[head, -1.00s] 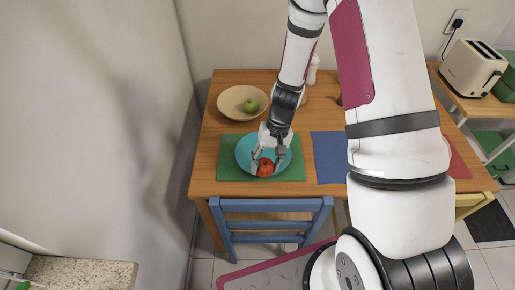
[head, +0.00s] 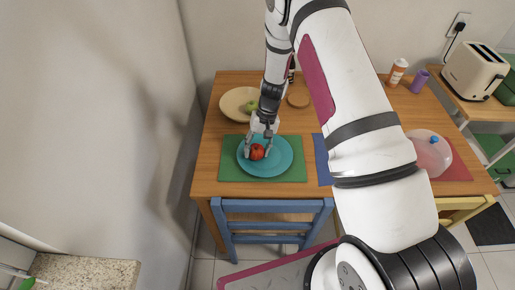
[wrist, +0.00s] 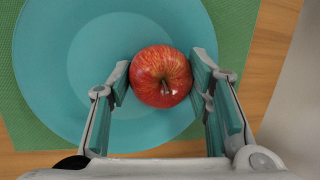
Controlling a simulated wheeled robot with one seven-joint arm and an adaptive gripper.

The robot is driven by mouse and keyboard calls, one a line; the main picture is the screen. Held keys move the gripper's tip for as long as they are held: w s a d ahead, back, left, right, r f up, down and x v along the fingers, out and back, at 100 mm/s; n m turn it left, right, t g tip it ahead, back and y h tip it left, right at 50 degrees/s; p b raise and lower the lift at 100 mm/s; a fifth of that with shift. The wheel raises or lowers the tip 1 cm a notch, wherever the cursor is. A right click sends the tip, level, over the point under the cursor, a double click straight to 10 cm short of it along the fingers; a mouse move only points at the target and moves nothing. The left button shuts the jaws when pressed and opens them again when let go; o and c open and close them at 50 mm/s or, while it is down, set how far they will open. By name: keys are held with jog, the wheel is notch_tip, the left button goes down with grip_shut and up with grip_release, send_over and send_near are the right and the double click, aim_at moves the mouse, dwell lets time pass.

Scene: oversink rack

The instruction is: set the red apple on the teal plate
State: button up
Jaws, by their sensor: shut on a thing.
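The red apple (head: 257,152) is over the left part of the teal plate (head: 280,167), which lies on a green placemat (head: 230,172). My gripper (head: 257,150) is shut on the apple, one finger on each side. In the wrist view the apple (wrist: 161,76) sits between the fingertips with its stem toward the camera, and the plate (wrist: 45,60) is beneath it. I cannot tell whether the apple touches the plate.
A tan bowl (head: 232,103) with a green apple (head: 251,106) stands behind the plate. A blue placemat (head: 322,165) is to the right, partly hidden by my arm. A pink, rounded translucent object (head: 428,150) sits on a red placemat (head: 457,167). A blue chair (head: 275,207) stands in front.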

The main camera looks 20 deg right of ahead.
jog(key=o, duration=1.2)
jog(key=shift+f, duration=0.1)
notch_tip(320, 180, up, 22)
jog(key=s+d+t+b, duration=0.1)
jog(key=d+b, duration=0.1)
jog(key=s+r+n+t+h, duration=0.1)
jog(key=s+r+t, duration=0.1)
jog(key=s+r, duration=0.75)
jog(key=s+r+t, duration=0.1)
jog(key=s+r, duration=0.1)
jog(key=s, duration=0.3)
jog(key=s+r+n+t+h, duration=0.1)
jog(key=s+r, duration=0.2)
jog(key=s, duration=0.2)
jog(key=s+r+t+h, duration=0.1)
jog(key=s+r, duration=0.2)
jog(key=s, duration=0.3)
jog(key=shift+r+t, duration=0.15)
jog(key=shift+t, duration=0.15)
